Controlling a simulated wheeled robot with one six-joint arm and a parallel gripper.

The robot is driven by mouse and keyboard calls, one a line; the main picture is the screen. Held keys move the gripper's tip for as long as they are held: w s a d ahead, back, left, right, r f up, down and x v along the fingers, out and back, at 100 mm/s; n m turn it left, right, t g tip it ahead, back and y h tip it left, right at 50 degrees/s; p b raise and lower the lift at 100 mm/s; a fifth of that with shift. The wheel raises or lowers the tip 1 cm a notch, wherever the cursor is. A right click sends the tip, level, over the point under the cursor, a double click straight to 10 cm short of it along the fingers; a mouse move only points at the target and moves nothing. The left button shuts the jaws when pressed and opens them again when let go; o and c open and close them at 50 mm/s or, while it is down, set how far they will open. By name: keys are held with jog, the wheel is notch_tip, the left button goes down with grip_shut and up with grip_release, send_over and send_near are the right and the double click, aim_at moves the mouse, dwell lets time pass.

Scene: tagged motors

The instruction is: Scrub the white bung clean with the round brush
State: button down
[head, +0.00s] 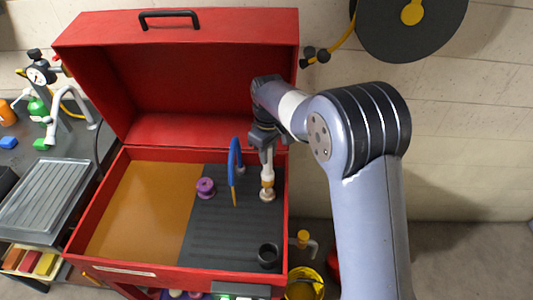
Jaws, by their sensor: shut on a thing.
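My gripper (267,153) points down over the dark ribbed right side of the red washer basin. It is shut on the round brush (267,173), which has a pale and tan upright handle. The brush's lower end reaches down to a small pale, tan-edged piece (267,196) at the ribbed floor. I cannot tell whether that piece is the brush head or the white bung beneath it. No other white bung shows in the basin.
The red basin (75,218) has its lid open behind. A purple spool-shaped bung (205,187) stands left of the brush, with a blue curved spout (234,160) between them. A dark cup (268,255) stands at the front right. The tan left floor (140,215) is clear.

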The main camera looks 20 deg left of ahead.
jog(key=shift+r+p, duration=0.65)
jog(key=shift+r, duration=0.7)
jog(key=shift+p, duration=0.45)
